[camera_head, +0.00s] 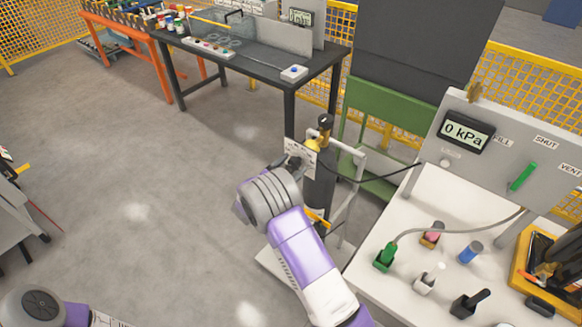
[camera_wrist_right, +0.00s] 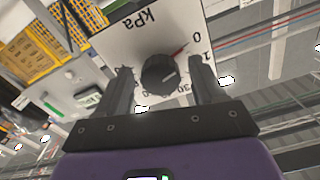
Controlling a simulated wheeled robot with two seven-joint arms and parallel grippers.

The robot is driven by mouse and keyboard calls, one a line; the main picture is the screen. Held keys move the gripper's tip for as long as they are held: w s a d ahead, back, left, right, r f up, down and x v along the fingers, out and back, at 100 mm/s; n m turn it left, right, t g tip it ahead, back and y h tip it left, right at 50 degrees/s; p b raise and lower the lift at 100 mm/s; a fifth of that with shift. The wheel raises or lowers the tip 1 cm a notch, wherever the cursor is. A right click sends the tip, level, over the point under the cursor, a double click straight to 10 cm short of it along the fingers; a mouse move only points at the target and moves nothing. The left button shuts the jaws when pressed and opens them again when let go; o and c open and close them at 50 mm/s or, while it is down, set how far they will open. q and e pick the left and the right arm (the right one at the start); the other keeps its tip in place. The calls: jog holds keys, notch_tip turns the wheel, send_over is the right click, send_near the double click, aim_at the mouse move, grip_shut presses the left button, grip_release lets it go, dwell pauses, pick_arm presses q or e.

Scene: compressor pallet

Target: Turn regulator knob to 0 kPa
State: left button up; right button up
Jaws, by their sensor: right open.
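The regulator knob (camera_wrist_right: 158,74) is dark and round, on a white dial plate (camera_wrist_right: 128,42) marked kPa, with a 0 and other numbers. A thin red mark lies between the knob and the 0. A pale line shows on the knob's face; its exact reading is unclear. My right gripper (camera_wrist_right: 161,66) is open, one finger on each side of the knob; I cannot tell if they touch it. In the head view the plate (camera_head: 301,153) stands by a dark cylinder (camera_head: 318,190), and my wrist hides part of it. My left gripper is out of view.
A grey panel with a display (camera_head: 465,131) reading 0 kPa and a green handle (camera_head: 523,177) stands at right. Below it, a white table (camera_head: 438,209) holds several fittings and a hose.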

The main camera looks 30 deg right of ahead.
jog(key=shift+a, duration=0.15)
jog(key=v, duration=0.7)
jog(key=shift+s+a, duration=0.1)
jog(key=shift+a, duration=0.05)
notch_tip(320, 180, down, 12)
jog(key=n+t+y, duration=0.2)
jog(key=n+y, duration=0.4)
jog(key=y, duration=0.1)
jog(key=s+a+f+n+g+y, duration=0.2)
jog(key=s+a+f+n+y, duration=0.1)
jog(key=s+a+f+y, duration=0.5)
jog(key=s+a+f+n+g+y, duration=0.2)
jog(key=s+a+g+y, duration=0.1)
jog(key=s, duration=0.6)
jog(key=s+a+f+n+g+y, duration=0.2)
jog(key=s+a, duration=0.4)
jog(key=s, duration=0.4)
jog(key=shift+s+f+n+g+y, duration=0.25)
jog(key=shift+n+g+y, duration=0.15)
jog(key=shift+g, duration=0.4)
